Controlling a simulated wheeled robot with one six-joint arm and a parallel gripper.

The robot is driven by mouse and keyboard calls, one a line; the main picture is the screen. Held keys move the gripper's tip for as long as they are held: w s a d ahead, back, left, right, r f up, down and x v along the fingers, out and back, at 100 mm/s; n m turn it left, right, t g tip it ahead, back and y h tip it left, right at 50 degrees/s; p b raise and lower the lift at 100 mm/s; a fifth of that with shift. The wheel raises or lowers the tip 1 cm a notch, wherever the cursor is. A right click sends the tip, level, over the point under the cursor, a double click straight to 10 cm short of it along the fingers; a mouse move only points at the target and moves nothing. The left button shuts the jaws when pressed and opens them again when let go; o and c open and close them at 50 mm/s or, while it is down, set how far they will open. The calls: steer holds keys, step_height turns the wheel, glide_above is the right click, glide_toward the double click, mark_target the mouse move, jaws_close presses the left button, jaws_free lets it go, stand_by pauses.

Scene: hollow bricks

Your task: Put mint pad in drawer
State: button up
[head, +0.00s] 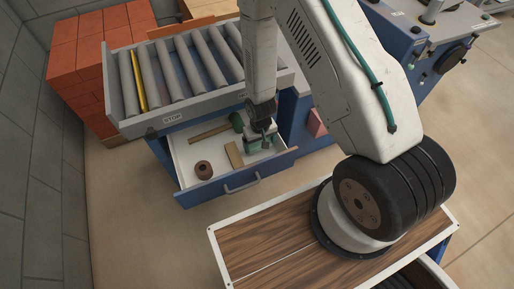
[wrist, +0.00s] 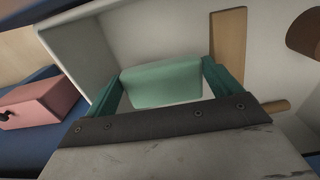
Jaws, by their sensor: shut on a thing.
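The mint pad (wrist: 160,84) is a pale green rounded block between the two teal fingers of my gripper (wrist: 163,78) in the wrist view. My gripper is shut on it from both sides. In the head view my gripper (head: 261,140) is lowered at the right part of the open drawer (head: 215,192), and the pad is mostly hidden there. The drawer has a white inside and a blue front with a grey handle. The pad is over or inside the drawer; I cannot tell whether it touches the floor.
The drawer also holds a brown cylinder (head: 204,169), a flat wooden strip (head: 234,155), a wooden rod (head: 209,133) and a dark green object (head: 237,121). A pink block (head: 316,122) is just outside at the right. A roller conveyor (head: 170,70) stands above the drawer.

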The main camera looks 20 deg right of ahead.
mark_target(260, 145)
steer(key=shift+f, duration=2)
steer(key=shift+f, duration=0.15)
steer(key=o, duration=0.7)
